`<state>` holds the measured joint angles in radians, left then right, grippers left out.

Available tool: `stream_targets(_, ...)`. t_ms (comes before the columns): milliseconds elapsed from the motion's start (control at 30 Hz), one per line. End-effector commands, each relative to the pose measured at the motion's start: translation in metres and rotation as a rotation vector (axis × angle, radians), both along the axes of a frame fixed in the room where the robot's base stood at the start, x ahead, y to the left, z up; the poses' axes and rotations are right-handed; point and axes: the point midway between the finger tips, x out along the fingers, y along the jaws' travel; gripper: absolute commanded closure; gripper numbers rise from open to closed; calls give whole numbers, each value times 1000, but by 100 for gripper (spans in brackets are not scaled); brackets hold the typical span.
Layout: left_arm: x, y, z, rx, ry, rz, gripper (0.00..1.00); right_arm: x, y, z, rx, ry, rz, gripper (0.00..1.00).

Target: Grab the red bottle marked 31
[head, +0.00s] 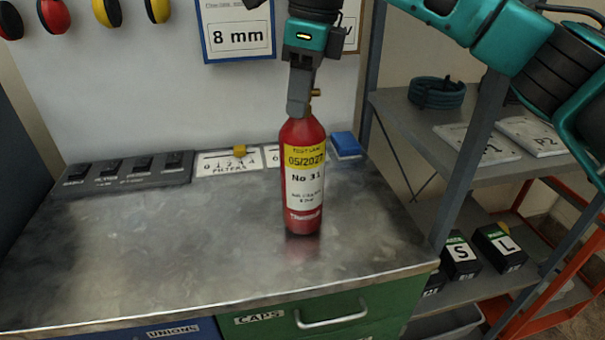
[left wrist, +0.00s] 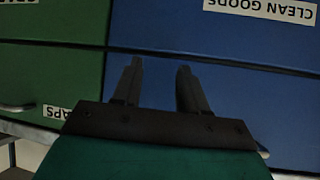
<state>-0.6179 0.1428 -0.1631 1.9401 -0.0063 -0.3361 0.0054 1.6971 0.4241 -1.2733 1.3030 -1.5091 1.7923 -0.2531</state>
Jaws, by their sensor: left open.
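The red bottle (head: 304,215) has a yellow and white label reading "No 31" and "05/2027". It is upright at the metal bench, with its dark reflection directly below; I cannot tell for sure whether its base touches the top. My right gripper (head: 298,108) points down at the bottle's neck, beside the brass valve (head: 315,95). Its fingers show edge-on and overlap, so their opening and any grip on the neck are hidden. My left gripper (left wrist: 160,65) is open and empty in the left wrist view, in front of drawer fronts, away from the bottle.
The metal bench top (head: 150,250) is mostly clear. A dark switch strip (head: 125,172), a FILTERS card (head: 215,165) and a blue block (head: 346,145) lie along its back. Shelves (head: 400,115) stand at right. Blue (left wrist: 240,90) and green (left wrist: 50,70) drawers face my left gripper.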

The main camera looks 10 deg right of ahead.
Motion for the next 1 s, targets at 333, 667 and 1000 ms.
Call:
stream_targets(333, -4, 0, -2, 0, 9, 0, 57, 0, 0, 0, 1, -1, 1, 100)
stream_targets(667, -5, 0, -2, 0, 9, 0, 57, 0, 1, 0, 2, -1, 1, 100)
stream_targets(1000, -4, 0, -2, 0, 9, 0, 57, 0, 1, 1, 3, -1, 2, 100)
